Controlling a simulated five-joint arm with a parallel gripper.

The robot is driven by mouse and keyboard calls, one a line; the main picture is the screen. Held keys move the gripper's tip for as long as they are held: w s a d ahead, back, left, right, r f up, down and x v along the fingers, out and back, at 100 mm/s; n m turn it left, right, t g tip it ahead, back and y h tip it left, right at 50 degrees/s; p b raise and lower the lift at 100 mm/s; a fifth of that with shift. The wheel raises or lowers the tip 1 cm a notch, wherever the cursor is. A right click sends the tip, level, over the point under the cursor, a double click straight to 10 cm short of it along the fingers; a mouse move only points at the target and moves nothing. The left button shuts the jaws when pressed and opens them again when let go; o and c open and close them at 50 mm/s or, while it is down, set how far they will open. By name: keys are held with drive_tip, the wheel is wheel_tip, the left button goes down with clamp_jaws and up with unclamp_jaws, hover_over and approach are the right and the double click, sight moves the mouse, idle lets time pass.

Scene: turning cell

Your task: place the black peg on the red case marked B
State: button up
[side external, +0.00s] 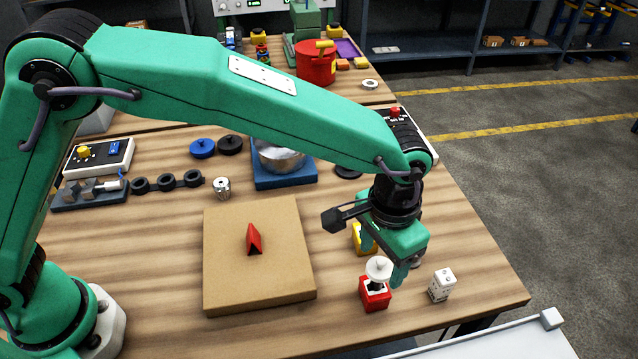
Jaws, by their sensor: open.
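A small red case (375,298) stands near the front right of the wooden table. A black part shows at its top, under a round white cap (379,267); I cannot tell whether this black part is the peg. A pale mark shows on the case, but I cannot read its letter. My gripper (384,264) is open and points down just above and behind the red case. Its near finger is close to the right of the white cap; I cannot tell whether they touch. A yellow case (358,238) is partly hidden behind the far finger.
A white case (442,285) with dark marks stands right of the red one, near the table edge. A tan board (225,275) bearing a red wedge (254,240) lies to the left. A blue-based metal bowl (283,157) stands behind. Some bare table lies between board and red case.

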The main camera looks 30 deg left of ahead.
wheel_tip(320, 180, up, 8)
drive_tip(key=shift+f, duration=0.2)
drive_tip(key=shift+a, duration=0.1)
idle(0.6)
drive_tip(key=shift+w+a+r, duration=0.1)
drive_tip(key=shift+a+r, duration=0.15)
drive_tip(key=s+a+r+n+t, duration=0.1)
drive_tip(key=a+r, duration=0.2)
drive_tip(key=a, duration=0.4)
drive_tip(key=a+r+n+t+h, duration=0.1)
drive_tip(key=a+r, duration=0.2)
drive_tip(key=a, duration=0.5)
drive_tip(key=s+a+r+n+t, duration=0.1)
drive_tip(key=a+r, duration=0.2)
drive_tip(key=a, duration=0.4)
drive_tip(key=s+a+f+n+t+y, duration=0.1)
drive_tip(key=s+a+f+n+t, duration=0.1)
drive_tip(key=s+a, duration=1)
drive_tip(key=a+f, duration=0.1)
drive_tip(key=a, duration=0.2)
drive_tip(key=shift+a+t, duration=0.3)
drive_tip(key=shift+a, duration=0.1)
